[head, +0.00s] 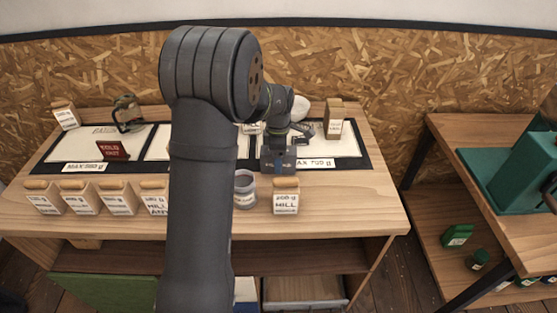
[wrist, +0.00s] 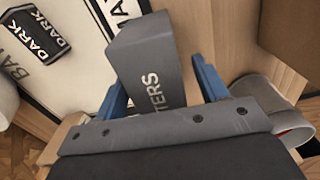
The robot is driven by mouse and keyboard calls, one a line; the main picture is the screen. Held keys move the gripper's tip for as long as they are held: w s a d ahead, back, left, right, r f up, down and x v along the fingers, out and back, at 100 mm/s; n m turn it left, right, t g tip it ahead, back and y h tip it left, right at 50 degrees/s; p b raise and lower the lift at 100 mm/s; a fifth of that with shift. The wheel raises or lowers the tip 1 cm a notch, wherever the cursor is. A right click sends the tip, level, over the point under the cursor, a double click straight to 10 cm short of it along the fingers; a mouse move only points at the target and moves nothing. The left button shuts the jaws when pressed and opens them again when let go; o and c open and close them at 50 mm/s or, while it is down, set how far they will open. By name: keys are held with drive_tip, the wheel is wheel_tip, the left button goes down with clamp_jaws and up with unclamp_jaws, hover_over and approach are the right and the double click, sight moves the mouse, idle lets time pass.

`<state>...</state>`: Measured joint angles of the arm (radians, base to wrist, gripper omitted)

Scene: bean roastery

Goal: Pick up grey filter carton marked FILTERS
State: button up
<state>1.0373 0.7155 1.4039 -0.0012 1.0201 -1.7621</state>
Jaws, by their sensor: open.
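The grey filter carton (wrist: 146,52) is in the wrist view, with the letters "TERS" readable on one side and the rest of the word hidden. My gripper (wrist: 160,82) is open, its two blue fingers on either side of the carton. A gap shows beside the right finger; whether the left finger touches the carton I cannot tell. In the head view my gripper (head: 284,163) is low over the front right of the bench, by the "MAX 700 g" label. There I cannot clearly tell the carton from the gripper.
A black box marked DARK (wrist: 36,36) lies left of the carton in the wrist view. A grey jar (head: 245,190) and a bag marked MILL (head: 286,198) stand close by at the bench front. Another bag (head: 334,120) stands behind, to the right. The bench's right end is clear.

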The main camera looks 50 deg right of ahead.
drive_tip(key=c, duration=1.1)
